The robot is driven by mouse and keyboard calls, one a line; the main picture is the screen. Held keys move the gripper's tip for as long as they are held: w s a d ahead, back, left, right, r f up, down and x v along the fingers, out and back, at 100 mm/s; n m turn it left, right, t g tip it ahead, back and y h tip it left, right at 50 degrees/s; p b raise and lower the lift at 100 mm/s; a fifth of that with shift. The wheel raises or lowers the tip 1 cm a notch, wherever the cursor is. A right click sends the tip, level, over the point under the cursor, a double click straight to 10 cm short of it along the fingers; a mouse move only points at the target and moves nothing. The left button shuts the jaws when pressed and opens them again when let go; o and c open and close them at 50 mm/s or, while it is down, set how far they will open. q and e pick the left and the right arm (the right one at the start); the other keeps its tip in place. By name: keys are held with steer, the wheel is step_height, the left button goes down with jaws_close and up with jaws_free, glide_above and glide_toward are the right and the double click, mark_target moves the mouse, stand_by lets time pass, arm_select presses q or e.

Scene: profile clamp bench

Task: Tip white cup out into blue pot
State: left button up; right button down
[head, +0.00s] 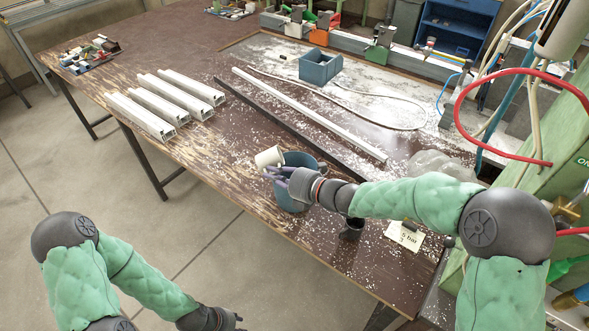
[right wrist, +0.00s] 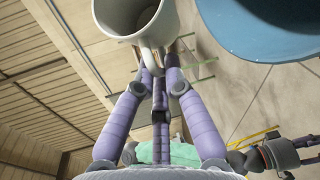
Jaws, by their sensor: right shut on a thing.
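The white cup (head: 268,157) is held up at the left rim of the blue pot (head: 311,166) and looks tilted. I cannot tell what is in it. My right gripper (head: 279,173) is shut on the cup, in front of the pot. In the right wrist view, the fingers (right wrist: 158,72) close at the handle of the cup (right wrist: 170,30), and the pot (right wrist: 262,42) is to the right, apart from the cup. The inside of the pot is mostly hidden. My left gripper (head: 236,317) is low, off the table's front edge; its fingers are too small to read.
The worn brown table (head: 225,150) has several pale profiles (head: 165,100) at left and a long white bar (head: 310,113) behind the pot. A small dark cup (head: 352,229) and a paper card (head: 405,236) lie right of it. A blue-grey bin (head: 320,66) stands farther back.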

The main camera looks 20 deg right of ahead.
steer(key=shift+d+r+m+t+y+b, duration=0.35)
steer(key=shift+d+m+y+b, duration=0.3)
steer(key=shift+d+b, duration=0.35)
steer(key=shift+s+f+m+t+y+b, duration=0.1)
steer(key=shift+f+m+t+y+b, duration=0.35)
steer(key=shift+f+t+y+b, duration=0.1)
stand_by(0.4)
step_height(320, 180, up, 8)
steer(key=d+m+t+y+p, duration=0.1)
steer(key=d+m+t+p, duration=0.1)
steer(key=m+p, duration=0.3)
steer(key=shift+f+t+p, duration=0.2)
steer(key=shift+t+p, duration=0.65)
steer(key=shift+t, duration=0.05)
stand_by(0.5)
